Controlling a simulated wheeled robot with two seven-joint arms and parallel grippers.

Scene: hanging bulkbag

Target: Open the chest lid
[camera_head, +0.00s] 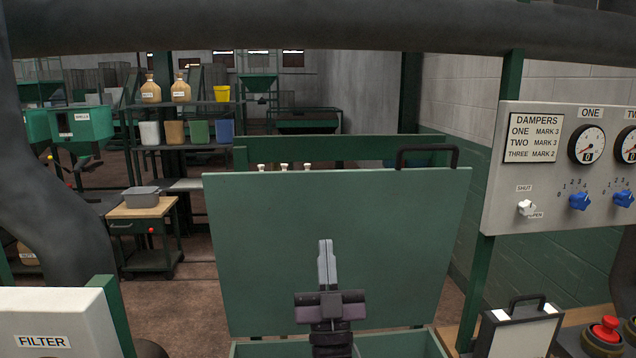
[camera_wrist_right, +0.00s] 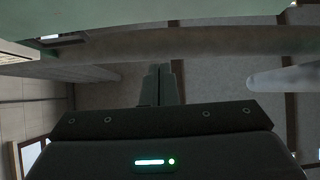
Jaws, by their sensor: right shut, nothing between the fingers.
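The green chest lid (camera_head: 270,230) stands raised, close to upright, in the middle of the head view. Its black handle (camera_head: 427,150) is at the top right edge. The green chest body (camera_head: 395,345) shows below it at the bottom of the picture, mostly cut off. My right gripper (camera_head: 327,262) is in front of the lid's inner face, fingers pointing up, shut and empty. I cannot tell whether it touches the lid. In the right wrist view the shut fingers (camera_wrist_right: 160,85) point away, and a green surface fills the top edge. My left gripper is not in view.
A panel with dials and blue knobs (camera_head: 580,201) stands at right. A red button (camera_head: 606,330) and a box with a black handle (camera_head: 518,335) are at lower right. A FILTER box (camera_head: 55,320) is at lower left. A thick dark pipe (camera_head: 330,28) crosses the top.

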